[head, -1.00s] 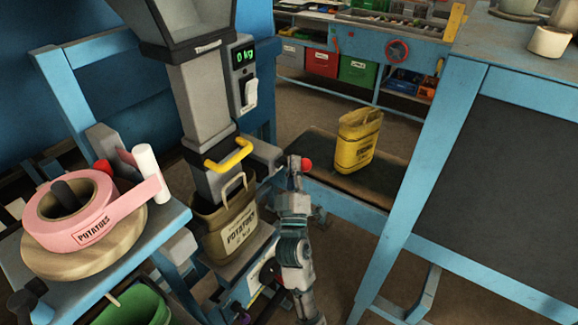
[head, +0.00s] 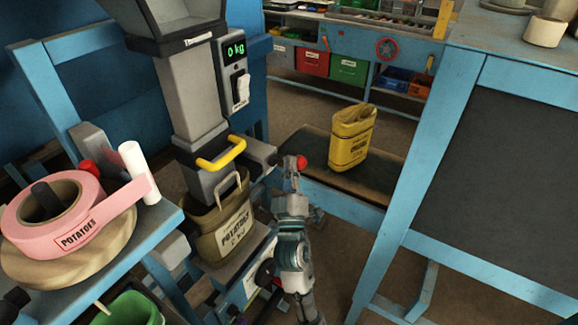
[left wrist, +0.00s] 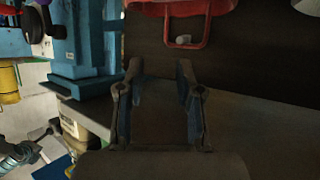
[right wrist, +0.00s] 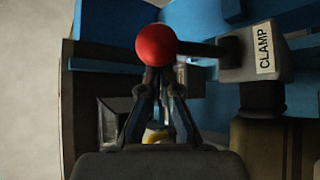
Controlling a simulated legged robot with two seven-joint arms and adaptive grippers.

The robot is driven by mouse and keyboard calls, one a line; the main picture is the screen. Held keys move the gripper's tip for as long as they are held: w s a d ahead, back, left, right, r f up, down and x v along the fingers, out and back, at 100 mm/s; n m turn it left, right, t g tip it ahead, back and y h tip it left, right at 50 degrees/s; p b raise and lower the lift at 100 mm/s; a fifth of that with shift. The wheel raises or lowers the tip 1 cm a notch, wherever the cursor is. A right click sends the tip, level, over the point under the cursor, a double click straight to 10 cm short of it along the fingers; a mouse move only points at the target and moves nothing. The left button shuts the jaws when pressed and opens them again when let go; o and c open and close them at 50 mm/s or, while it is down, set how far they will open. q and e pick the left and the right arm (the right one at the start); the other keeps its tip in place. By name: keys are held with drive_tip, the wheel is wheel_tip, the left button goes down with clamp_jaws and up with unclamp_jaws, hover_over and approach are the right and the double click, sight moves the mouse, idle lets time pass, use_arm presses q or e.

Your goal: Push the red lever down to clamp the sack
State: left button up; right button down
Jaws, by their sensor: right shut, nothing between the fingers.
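The red ball knob of the lever (head: 301,162) shows beside the filling spout in the head view. In the right wrist view the red knob (right wrist: 155,46) sits on a dark rod from a grey block labelled CLAMP (right wrist: 248,55). My right gripper (right wrist: 158,76) is shut and empty, its tips right by the knob; I cannot tell if they touch. The olive potato sack (head: 222,225) stands upright under the spout, its mouth around the lower end. My left gripper (left wrist: 158,72) is open and empty in the left wrist view, and outside the head view.
A yellow handle (head: 220,153) juts from the spout above the sack. The scale display (head: 236,49) reads 0 kg. A yellow sack (head: 352,137) stands behind on a dark platform. A pink tape roll (head: 70,225) lies at left. A blue-framed bench (head: 465,120) borders the right.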

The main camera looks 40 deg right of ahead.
drive_tip(key=v, duration=0.7)
drive_tip(key=shift+a+f, duration=0.15)
drive_tip(key=shift+f, duration=0.1)
idle(0.3)
